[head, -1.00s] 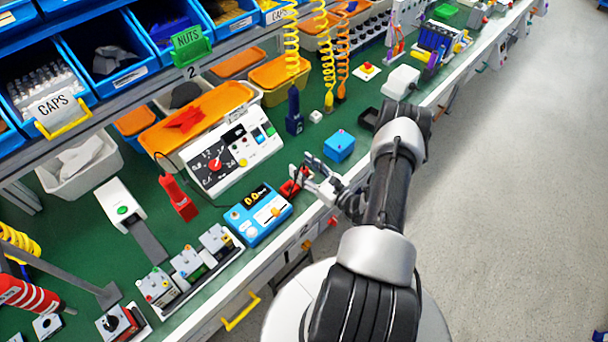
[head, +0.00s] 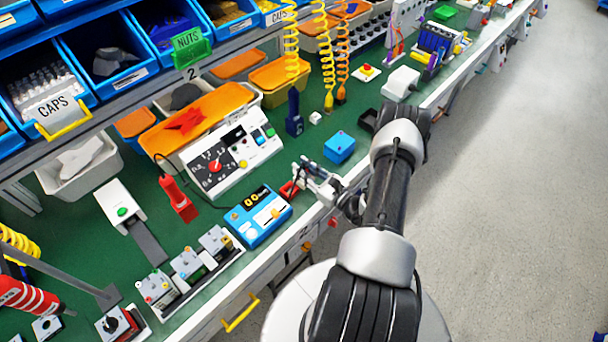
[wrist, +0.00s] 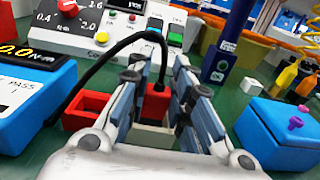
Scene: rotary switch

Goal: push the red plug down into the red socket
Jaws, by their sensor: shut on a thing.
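In the wrist view my gripper (wrist: 158,100) is shut on the red plug (wrist: 156,104), with one finger on each side of it. A black cable loops from the plug's top over the left finger. The red socket (wrist: 88,108), an open-topped red box, stands on the bench left of the fingers. A pale block (wrist: 152,136) shows between the fingers under the plug; whether the plug touches it cannot be told. In the head view my gripper (head: 312,177) is low over the bench, right of the red socket (head: 288,190). The plug cannot be made out there.
A blue meter box (head: 258,217) stands left of the socket. A blue box with purple knobs (wrist: 285,130) is to the right. A white panel with dials (head: 228,158) stands behind. The bench's front edge (head: 300,238) is near. Some green bench top is clear between these.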

